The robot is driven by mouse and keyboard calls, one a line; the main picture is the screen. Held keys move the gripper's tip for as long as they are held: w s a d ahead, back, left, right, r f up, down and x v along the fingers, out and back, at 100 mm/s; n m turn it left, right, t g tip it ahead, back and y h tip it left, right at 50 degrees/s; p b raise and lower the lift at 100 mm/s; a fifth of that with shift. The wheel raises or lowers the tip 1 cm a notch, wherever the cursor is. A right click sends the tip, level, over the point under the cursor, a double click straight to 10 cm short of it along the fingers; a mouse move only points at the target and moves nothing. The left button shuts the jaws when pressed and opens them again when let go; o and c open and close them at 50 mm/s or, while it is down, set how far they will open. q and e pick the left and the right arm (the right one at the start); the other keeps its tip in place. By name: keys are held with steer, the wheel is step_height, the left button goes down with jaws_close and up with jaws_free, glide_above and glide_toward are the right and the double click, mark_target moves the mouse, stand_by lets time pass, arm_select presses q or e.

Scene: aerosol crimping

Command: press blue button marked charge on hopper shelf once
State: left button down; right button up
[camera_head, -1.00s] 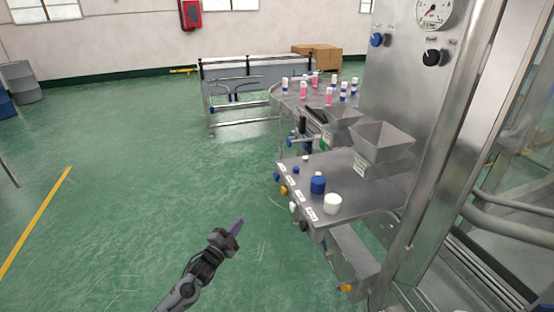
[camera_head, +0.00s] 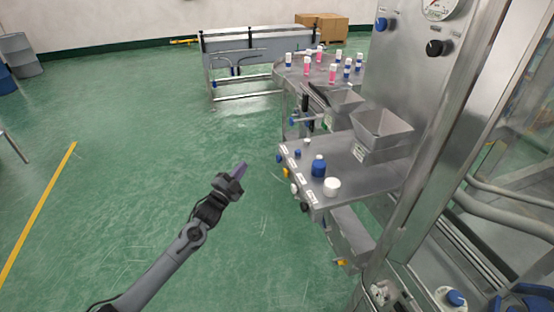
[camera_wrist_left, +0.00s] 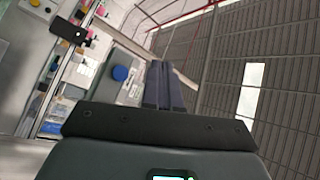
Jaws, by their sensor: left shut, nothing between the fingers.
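The steel hopper shelf (camera_head: 345,183) is at centre right in the head view. Its front edge carries a row of small knobs, with a blue button (camera_head: 279,158) at the far end; the label text is too small to read. My left gripper (camera_head: 240,170) is shut and empty, its purple-grey fingers pointing toward the shelf front, apart from the buttons in the picture. In the left wrist view, the shut fingers (camera_wrist_left: 163,85) have a round blue thing (camera_wrist_left: 120,73) on a grey face just left of them; it looks like a button. My right gripper is not in view.
Two steel hoppers, one at the right (camera_head: 383,132), rise behind. A round table (camera_head: 325,72) with bottles stands beyond. Green floor left of the shelf is clear.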

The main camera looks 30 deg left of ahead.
mark_target(280, 158)
arm_select(q)
steer(key=shift+w+d, duration=0.1)
steer(key=w+d+b, duration=0.4)
steer(key=w+d, duration=0.1)
steer(key=w, duration=0.1)
steer(key=shift+w+d, duration=0.25)
steer(key=shift+w, duration=0.05)
stand_by(1.1)
stand_by(0.7)
steer(key=shift+w+d+b, duration=0.25)
steer(key=shift+w+b, duration=0.1)
steer(key=shift+b, duration=0.05)
stand_by(0.4)
